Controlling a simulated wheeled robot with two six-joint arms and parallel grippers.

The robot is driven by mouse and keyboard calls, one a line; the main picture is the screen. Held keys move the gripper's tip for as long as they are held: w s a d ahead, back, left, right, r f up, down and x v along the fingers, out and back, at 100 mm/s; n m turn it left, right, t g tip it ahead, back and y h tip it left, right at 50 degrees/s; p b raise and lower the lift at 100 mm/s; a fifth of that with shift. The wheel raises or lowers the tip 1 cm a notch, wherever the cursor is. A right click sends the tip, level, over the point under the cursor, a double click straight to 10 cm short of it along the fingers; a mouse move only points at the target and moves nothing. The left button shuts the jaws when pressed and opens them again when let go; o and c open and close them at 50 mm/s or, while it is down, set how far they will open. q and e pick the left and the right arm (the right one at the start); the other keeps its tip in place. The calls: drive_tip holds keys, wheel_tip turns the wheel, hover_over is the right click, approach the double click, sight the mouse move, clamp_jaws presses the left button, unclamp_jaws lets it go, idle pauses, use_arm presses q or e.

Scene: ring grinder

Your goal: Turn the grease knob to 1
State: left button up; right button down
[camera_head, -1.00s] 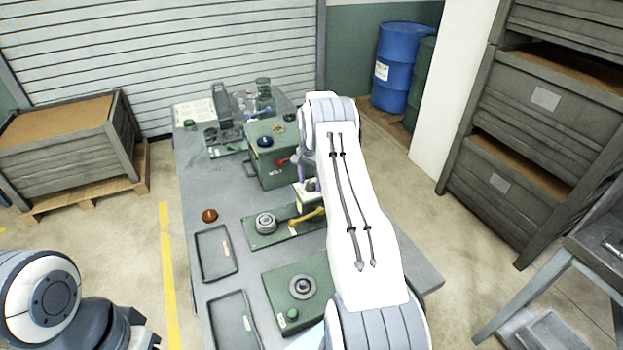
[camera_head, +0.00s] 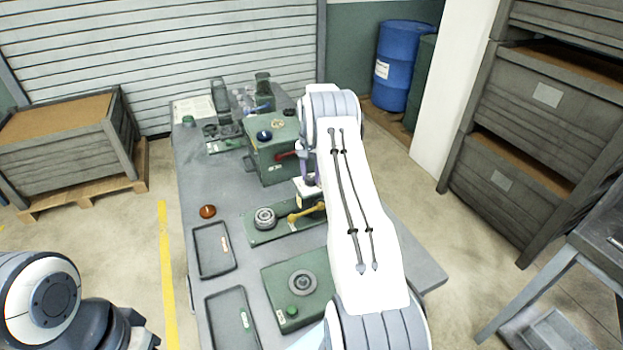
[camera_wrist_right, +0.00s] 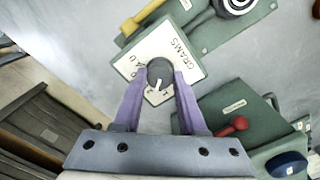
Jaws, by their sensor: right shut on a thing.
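The knob (camera_wrist_right: 160,72) is dark and round, on a pale dial panel (camera_wrist_right: 188,62) with dark lettering. A white pointer mark shows on it, angled in the right wrist view. My right gripper (camera_wrist_right: 161,80) has its two purple fingers shut on the sides of the knob. In the head view the pale panel (camera_head: 308,188) shows only in part, because my right arm hides most of the knob and gripper. The small markings by the knob are too small to read surely. My left arm shows at the lower left of the head view, but its gripper cannot be made out.
A green box with a red lever (camera_head: 287,155) and a dark blue knob (camera_head: 264,135) stands behind the dial. A yellow handle (camera_head: 306,212) lies close in front of it. Trays (camera_head: 199,262) and an orange knob (camera_head: 207,211) are on the table's left.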

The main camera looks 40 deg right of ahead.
sight(311, 178)
drive_tip(key=shift+n+b, duration=0.55)
drive_tip(key=shift+n, duration=0.65)
drive_tip(key=shift+n+b, duration=0.35)
drive_tip(key=shift+n, duration=0.75)
drive_tip(key=shift+c, duration=2.4)
unclamp_jaws()
drive_tip(key=shift+r, duration=0.15)
drive_tip(key=shift+r+b, duration=0.3)
drive_tip(key=shift+r, duration=0.1)
wheel_tip(311, 178, up, 10)
drive_tip(key=b, duration=0.2)
drive_tip(key=shift+f, duration=0.25)
